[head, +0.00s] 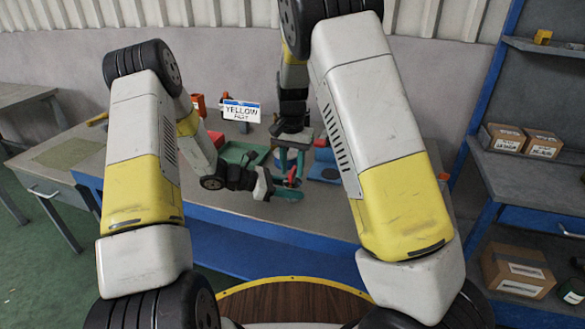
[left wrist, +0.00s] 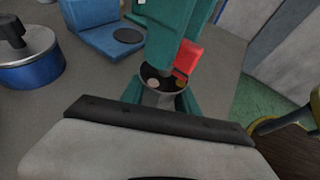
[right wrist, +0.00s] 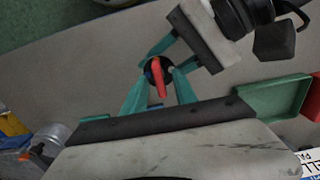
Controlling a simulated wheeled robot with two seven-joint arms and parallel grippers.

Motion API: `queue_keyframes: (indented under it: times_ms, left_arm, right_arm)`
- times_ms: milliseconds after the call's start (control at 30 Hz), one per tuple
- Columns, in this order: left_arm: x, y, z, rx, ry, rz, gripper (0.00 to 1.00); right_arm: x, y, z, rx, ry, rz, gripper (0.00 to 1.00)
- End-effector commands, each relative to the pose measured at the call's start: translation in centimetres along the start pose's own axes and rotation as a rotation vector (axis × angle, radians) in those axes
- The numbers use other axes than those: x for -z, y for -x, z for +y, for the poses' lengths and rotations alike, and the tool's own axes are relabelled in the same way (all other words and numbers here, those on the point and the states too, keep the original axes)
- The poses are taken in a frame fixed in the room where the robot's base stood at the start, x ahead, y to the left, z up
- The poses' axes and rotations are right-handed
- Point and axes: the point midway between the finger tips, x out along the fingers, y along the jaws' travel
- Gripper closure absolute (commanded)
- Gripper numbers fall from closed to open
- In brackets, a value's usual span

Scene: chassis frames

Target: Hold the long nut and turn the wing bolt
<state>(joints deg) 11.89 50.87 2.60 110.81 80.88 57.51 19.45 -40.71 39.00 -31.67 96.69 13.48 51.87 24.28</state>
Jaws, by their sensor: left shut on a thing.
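The long nut (left wrist: 155,96) is a grey cylinder with a dark top, held upright between the teal fingers of my left gripper (head: 277,189). The left gripper is shut on it, above the bench; its fingers also show in the right wrist view (right wrist: 164,57). The wing bolt has a red wing (right wrist: 158,78), which also shows in the left wrist view (left wrist: 188,59), at the top of the nut. My right gripper (right wrist: 160,76) points down from above, its teal fingers apart on either side of the red wing. Contact with the wing cannot be told. The bolt's shank is hidden.
A green tray (right wrist: 272,99) lies on the bench close to the grippers. A blue stand with a dark disc (left wrist: 108,38) and a round blue-and-grey container (left wrist: 30,62) stand nearby. A "YELLOW PART" sign (head: 241,111) stands behind. The bench's front edge is close.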

Motion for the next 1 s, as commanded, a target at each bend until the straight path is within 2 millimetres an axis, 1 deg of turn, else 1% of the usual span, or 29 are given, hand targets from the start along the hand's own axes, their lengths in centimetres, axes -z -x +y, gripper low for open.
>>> queue_keyframes:
  times_ms: [233,367,467,700,800,900,1000]
  left_arm:
    - [0.1,0.0,0.0,0.000,0.000,0.001,1.00]
    - [0.1,0.0,0.0,0.001,0.000,0.001,1.00]
    - [0.1,0.0,-0.1,0.001,0.000,0.001,1.00]
    - [0.0,0.0,-0.1,0.001,0.000,0.001,1.00]
    - [0.0,0.0,-0.1,0.001,0.000,0.000,1.00]
    - [0.0,0.0,-0.1,0.001,0.000,0.000,1.00]
    - [0.0,0.0,-0.1,0.001,0.000,0.000,1.00]
  right_arm:
    - [0.0,-0.1,0.1,-0.002,0.000,0.000,0.66]
    - [0.1,0.7,0.0,0.000,0.001,0.001,0.66]
    - [0.1,2.1,0.0,0.001,0.000,0.003,0.66]
    - [0.1,7.3,0.0,0.002,0.001,0.004,0.66]
    - [0.1,9.2,0.0,0.002,0.000,0.003,0.66]
    - [0.1,10.6,0.0,0.000,0.000,0.002,0.66]
    - [0.1,11.5,0.0,0.000,0.000,0.001,0.66]
